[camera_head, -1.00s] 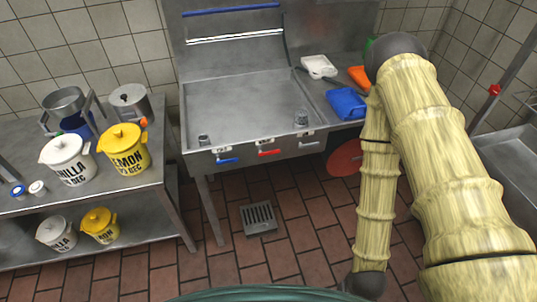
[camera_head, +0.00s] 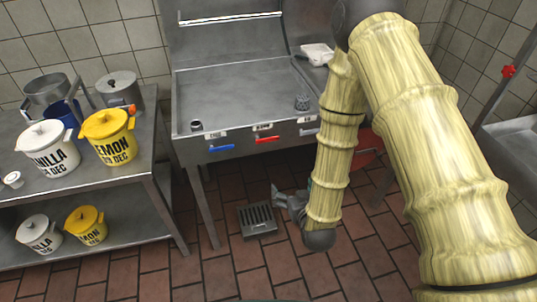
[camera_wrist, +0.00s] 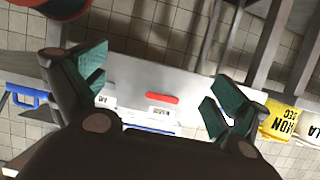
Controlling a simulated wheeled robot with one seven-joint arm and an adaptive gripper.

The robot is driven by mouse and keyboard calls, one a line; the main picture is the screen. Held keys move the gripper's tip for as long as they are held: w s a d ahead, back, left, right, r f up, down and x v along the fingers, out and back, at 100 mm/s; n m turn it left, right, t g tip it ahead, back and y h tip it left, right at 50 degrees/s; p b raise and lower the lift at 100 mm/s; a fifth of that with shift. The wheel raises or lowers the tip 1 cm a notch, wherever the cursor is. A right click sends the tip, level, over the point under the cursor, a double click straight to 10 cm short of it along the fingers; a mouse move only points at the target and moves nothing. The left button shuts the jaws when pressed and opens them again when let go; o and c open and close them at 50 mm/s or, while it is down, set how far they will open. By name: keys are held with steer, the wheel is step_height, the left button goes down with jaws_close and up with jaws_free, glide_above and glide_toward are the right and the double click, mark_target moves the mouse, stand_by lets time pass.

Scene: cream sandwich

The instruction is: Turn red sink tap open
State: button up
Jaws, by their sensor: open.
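A red lever handle (camera_head: 266,139) is on the front panel of the steel sink unit (camera_head: 235,95), between a blue handle (camera_head: 221,148) and a grey one (camera_head: 308,131). In the wrist view the red handle (camera_wrist: 162,98) lies between my fingers but farther away, with a label beside it. A separate red knob (camera_head: 508,71) is by another sink at the far right. My gripper (camera_head: 285,203) is low in front of the unit, below the handles, partly hidden by my arm. The wrist view shows its green fingers (camera_wrist: 155,85) spread apart and empty.
A steel shelf table at left carries a yellow lemon bucket (camera_head: 108,137), a white vanilla bucket (camera_head: 48,148) and pots. A floor drain (camera_head: 257,220) lies below the sink. A red round thing (camera_wrist: 70,6) is at the wrist view's top left. The floor in front is clear.

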mark_target(268, 140)
steer(key=w+a+r+t+y+b, duration=0.1)
steer(key=w+a+r+t+b, duration=0.1)
steer(key=w+a+r+t, duration=0.3)
steer(key=shift+n+g, duration=0.3)
steer(key=shift+g, duration=0.3)
steer(key=x, duration=0.3)
steer(key=r+p+x, duration=0.1)
steer(key=x, duration=0.6)
steer(key=shift+w+a+r, duration=0.1)
steer(key=shift+w+r, duration=0.05)
steer(key=c, duration=1.5)
